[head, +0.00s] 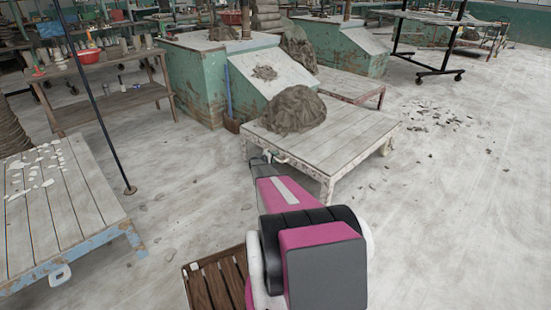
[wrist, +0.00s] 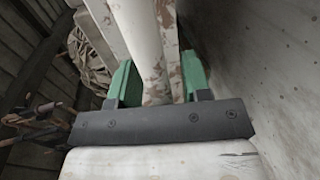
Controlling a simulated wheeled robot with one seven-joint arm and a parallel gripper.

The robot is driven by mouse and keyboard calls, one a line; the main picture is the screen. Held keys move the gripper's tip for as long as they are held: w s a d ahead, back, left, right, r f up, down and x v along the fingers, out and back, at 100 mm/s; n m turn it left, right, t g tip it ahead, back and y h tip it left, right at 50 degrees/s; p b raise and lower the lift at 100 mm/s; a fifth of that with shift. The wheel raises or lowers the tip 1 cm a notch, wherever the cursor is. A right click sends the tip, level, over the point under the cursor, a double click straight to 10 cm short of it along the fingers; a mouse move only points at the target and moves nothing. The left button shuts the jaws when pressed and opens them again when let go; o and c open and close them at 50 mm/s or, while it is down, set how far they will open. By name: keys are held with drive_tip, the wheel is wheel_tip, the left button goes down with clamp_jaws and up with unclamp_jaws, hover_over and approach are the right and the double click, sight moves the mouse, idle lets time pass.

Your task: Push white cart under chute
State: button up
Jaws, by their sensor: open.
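The white cart (head: 352,138) is a low plank-topped platform with a chipped white frame, at the centre of the head view. A grey-brown clay lump (head: 296,110) sits on its far-left part. Behind it, a green block has a pale sloping chute face (head: 268,72); the cart stands in front of its right side. My gripper (head: 268,158) is at the cart's near-left edge. In the wrist view its green fingers (wrist: 158,82) are apart, on either side of a chipped white bar (wrist: 143,35). I cannot tell whether they touch it.
A second platform (head: 60,205) with white scraps and a blue frame stands at left, near a thin dark pole (head: 95,100). A brown slatted stool (head: 215,280) is at the bottom. Trimmings (head: 437,115) lie on the right floor, which is otherwise mostly clear.

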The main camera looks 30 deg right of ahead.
drive_tip(key=v, duration=0.9)
drive_tip(key=shift+a, duration=0.3)
drive_tip(key=shift+s, duration=0.15)
drive_tip(key=s+a+r+m+g+y, duration=0.1)
drive_tip(key=s+a+r+y, duration=0.4)
drive_tip(key=s+a+r, duration=0.4)
drive_tip(key=s+a+r+m+g+y, duration=0.1)
drive_tip(key=s+a+r+g+y, duration=0.1)
drive_tip(key=s+a+r+y, duration=0.3)
drive_tip(key=s+a+r+m+g+y, duration=0.1)
drive_tip(key=s+a+r+y, duration=0.3)
drive_tip(key=s+a+r, duration=0.9)
drive_tip(key=s+a, duration=0.5)
drive_tip(key=s, duration=0.6)
drive_tip(key=s+a, duration=0.4)
drive_tip(key=s, duration=0.7)
drive_tip(key=shift+a+r+m+g+y, duration=0.3)
drive_tip(key=shift+a+r+g+y, duration=0.05)
drive_tip(key=shift+g+y, duration=0.05)
